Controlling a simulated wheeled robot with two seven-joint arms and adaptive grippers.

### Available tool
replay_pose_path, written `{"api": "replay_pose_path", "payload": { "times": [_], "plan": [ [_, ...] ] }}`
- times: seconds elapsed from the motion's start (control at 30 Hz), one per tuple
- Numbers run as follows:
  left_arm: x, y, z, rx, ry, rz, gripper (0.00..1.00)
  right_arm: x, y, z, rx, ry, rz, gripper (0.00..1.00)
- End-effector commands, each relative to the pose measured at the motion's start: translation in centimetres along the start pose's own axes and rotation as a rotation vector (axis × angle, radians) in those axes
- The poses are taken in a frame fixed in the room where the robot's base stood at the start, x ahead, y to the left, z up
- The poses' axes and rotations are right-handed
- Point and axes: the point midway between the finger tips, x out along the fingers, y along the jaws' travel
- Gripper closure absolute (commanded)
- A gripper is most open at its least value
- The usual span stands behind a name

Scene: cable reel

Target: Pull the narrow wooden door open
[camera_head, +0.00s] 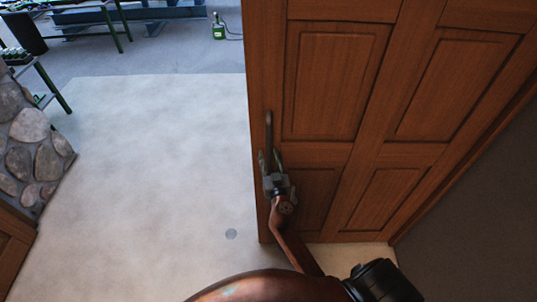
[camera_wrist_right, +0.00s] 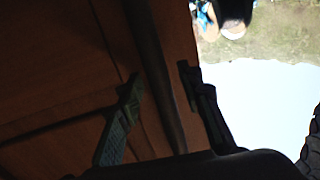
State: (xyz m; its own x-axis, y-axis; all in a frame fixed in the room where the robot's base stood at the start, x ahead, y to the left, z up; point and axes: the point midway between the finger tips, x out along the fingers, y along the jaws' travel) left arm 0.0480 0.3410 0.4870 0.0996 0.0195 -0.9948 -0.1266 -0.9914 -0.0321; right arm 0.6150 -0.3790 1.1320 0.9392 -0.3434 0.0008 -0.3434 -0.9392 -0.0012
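The wooden door (camera_head: 335,80), with raised panels, fills the right half of the head view. It stands at an angle, with an open passage to its left. A dark vertical bar handle (camera_head: 268,130) is near its left edge. My right gripper (camera_head: 270,158) is at the handle's lower part. In the right wrist view, the handle (camera_wrist_right: 158,70) runs between the two spread fingers of my right gripper (camera_wrist_right: 160,80), with gaps visible on both sides. The fingers look apart and not closed on it. My left gripper is not in view.
Pale floor (camera_head: 150,170) lies clear left of the door. A stone-faced wall (camera_head: 28,140) and a wooden panel (camera_head: 12,245) are at the left edge. Green-legged tables and a green bottle (camera_head: 218,27) are farther back. A dark wall (camera_head: 480,200) is at right.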

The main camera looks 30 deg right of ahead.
Motion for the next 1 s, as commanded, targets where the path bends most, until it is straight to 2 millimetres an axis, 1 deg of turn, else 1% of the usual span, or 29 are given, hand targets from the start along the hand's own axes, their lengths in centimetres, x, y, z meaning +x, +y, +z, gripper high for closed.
{"api": "replay_pose_path", "payload": {
  "times": [0.1, 0.33, 0.83, 1.0],
  "plan": [
    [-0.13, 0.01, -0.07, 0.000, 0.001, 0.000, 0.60, 0.50, 0.00, 0.04, -0.002, -0.001, 0.000, 0.66],
    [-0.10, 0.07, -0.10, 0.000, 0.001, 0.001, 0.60, 0.55, -0.01, 0.07, -0.001, -0.001, 0.000, 0.66],
    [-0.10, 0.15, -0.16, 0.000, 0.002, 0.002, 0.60, 0.52, -0.02, 0.07, -0.001, -0.001, 0.000, 1.00],
    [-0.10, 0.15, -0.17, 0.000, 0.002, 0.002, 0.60, 0.52, -0.01, 0.07, -0.001, -0.001, 0.000, 1.00]
  ]
}}
